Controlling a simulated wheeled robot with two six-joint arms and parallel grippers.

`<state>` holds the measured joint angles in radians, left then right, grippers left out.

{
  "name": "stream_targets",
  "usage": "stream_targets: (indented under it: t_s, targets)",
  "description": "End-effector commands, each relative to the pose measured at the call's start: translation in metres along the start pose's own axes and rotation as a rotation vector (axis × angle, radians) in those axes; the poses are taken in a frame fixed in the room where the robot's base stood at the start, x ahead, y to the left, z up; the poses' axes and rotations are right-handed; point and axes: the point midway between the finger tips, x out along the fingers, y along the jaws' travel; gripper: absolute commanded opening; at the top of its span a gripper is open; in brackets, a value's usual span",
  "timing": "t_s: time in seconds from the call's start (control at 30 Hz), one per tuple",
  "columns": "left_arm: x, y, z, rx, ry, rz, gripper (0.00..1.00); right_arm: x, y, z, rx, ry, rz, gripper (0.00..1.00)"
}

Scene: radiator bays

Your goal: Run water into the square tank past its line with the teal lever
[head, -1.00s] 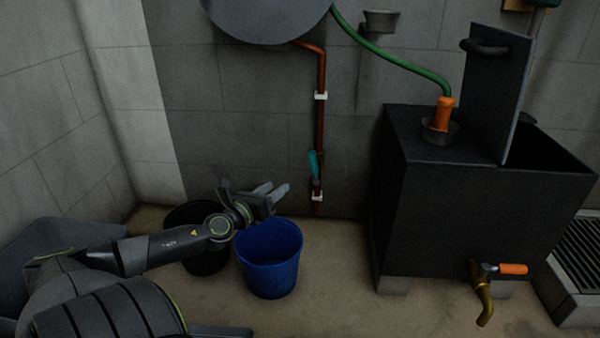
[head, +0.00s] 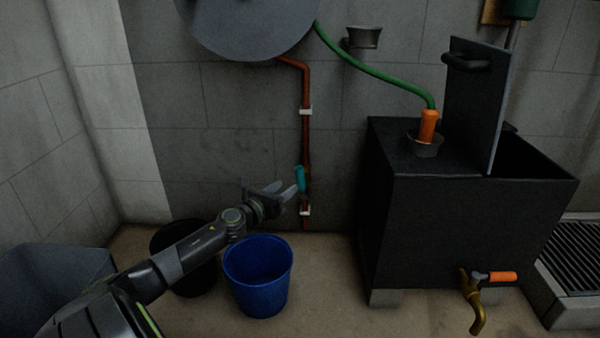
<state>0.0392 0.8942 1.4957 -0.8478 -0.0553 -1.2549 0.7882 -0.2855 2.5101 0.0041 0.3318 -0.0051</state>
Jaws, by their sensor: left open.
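The teal lever (head: 300,179) stands nearly upright on a copper-red pipe (head: 306,140) that runs down the back wall. My left gripper (head: 286,190) is open and empty, its fingertips just left of the lever's lower part; I cannot tell whether they touch it. The black square tank (head: 450,235) stands at the right with its top partly open. Its fill line and any water inside are not visible. A green hose (head: 375,66) ends in an orange nozzle (head: 428,127) at a cup on the tank's top. My right gripper is out of view.
A blue bucket (head: 258,285) and a black bucket (head: 190,280) stand below my left arm. A brass tap (head: 472,300) with an orange handle sticks out of the tank's front. A round grey vessel (head: 250,25) hangs above. A floor grate (head: 578,255) is at the right.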

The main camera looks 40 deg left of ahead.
Motion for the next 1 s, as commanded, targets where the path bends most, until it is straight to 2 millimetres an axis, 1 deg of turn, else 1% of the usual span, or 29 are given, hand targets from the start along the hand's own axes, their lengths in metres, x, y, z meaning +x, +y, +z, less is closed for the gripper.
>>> stream_targets:
  t_s: [0.03,0.17,0.3,0.5,0.7,1.0]
  targets:
    - [0.009,0.000,0.003,-0.002,-0.002,0.002,0.43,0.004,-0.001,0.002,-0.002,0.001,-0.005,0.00]
    - [0.028,0.000,0.003,-0.004,-0.002,0.002,0.43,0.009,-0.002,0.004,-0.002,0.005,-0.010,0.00]
    - [0.049,0.000,0.001,-0.002,-0.003,0.001,0.43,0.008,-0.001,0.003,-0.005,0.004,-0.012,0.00]
    - [0.072,0.001,-0.001,0.000,-0.001,0.001,0.43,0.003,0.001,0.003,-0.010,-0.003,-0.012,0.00]
    - [0.084,0.000,-0.001,-0.001,0.000,0.000,0.43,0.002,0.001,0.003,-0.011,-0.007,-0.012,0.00]
    - [0.085,0.000,-0.001,0.000,0.001,0.000,0.43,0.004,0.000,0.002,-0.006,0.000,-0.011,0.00]
